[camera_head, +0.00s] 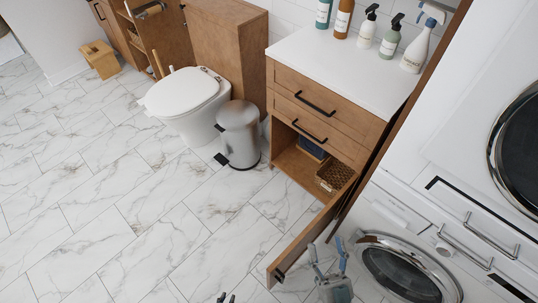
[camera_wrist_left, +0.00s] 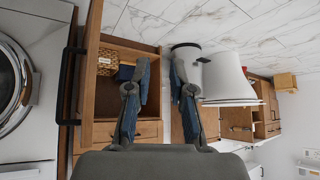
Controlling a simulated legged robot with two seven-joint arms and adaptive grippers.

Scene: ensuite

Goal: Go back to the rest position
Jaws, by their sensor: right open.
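My right gripper (camera_head: 329,258) is in the lower right of the head view, beside the open wooden cabinet door (camera_head: 308,236) and in front of the washing machine. Its two fingers point up, stand apart and hold nothing. Only the dark fingertips of my left gripper (camera_head: 226,298) show at the bottom edge of the head view, above the marble floor. In the left wrist view, my left gripper (camera_wrist_left: 160,62) has two fingers with an empty gap between them. The rest of the left arm is hidden in the head view.
The wooden cabinet (camera_head: 327,92) has an open lower compartment with a wicker basket (camera_head: 334,174). Several bottles stand on its white top. A washing machine (camera_head: 397,270) is at right. A steel bin (camera_head: 239,134) and toilet (camera_head: 184,92) stand behind. The left floor is clear.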

